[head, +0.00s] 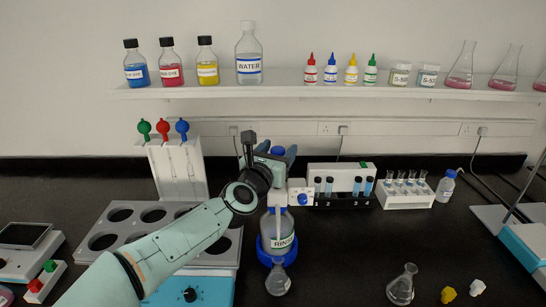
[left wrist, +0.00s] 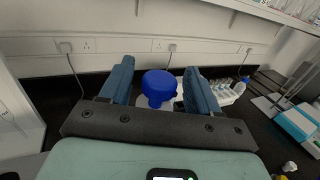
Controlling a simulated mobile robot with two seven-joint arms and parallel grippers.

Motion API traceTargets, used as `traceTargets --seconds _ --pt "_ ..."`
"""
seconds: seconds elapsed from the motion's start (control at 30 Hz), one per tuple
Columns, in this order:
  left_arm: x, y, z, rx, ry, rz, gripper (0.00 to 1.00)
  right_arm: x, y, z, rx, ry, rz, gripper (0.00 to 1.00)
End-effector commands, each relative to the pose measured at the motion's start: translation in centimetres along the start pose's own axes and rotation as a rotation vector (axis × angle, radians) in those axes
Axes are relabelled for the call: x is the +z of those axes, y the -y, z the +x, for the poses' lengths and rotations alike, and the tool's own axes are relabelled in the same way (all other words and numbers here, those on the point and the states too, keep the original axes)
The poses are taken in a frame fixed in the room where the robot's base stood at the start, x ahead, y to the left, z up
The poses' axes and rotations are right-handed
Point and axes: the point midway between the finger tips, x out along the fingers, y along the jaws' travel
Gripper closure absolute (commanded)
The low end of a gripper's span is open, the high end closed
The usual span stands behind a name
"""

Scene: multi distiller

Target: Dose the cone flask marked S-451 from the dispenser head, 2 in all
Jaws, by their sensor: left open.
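The dispenser bottle labelled RINSE (head: 267,228) stands in a blue base ring (head: 266,249), with a white dispenser head (head: 300,198) above it. My left gripper (head: 278,152) is open at the top of the dispenser, its blue fingers on either side of the blue knob. The left wrist view shows the blue knob (left wrist: 172,88) between the spread fingers; I cannot tell whether they touch it. A cone flask (head: 278,281) stands at the front of the dispenser, and another cone flask (head: 401,287) stands to the right. No S-451 mark is legible. My right gripper is out of view.
A grey rack with round holes (head: 119,264) lies left, partly behind my left arm. A black-and-white vial rack (head: 340,172) and a white tube rack (head: 404,195) stand right of the dispenser. Yellow (head: 448,295) and white (head: 477,287) pieces lie front right. The shelf (head: 220,93) holds bottles.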

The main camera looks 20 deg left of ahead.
Motion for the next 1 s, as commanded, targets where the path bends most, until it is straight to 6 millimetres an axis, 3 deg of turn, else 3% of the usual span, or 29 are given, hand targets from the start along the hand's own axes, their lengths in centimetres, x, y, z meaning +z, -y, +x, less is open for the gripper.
traceTargets --seconds 0.17,0.6,0.8,1.0 --pt "0.0 0.0 -2.3 0.000 0.003 0.000 0.38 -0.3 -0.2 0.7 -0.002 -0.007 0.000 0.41" --pt "-0.1 0.0 -11.4 -0.001 0.000 0.000 0.38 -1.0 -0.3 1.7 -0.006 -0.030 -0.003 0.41" --pt "-0.1 0.0 -13.1 -0.001 -0.001 0.000 0.38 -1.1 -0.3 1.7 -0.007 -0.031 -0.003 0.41" --pt "-0.1 0.0 -13.2 -0.001 -0.002 0.000 0.38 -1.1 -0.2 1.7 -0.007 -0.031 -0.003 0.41"
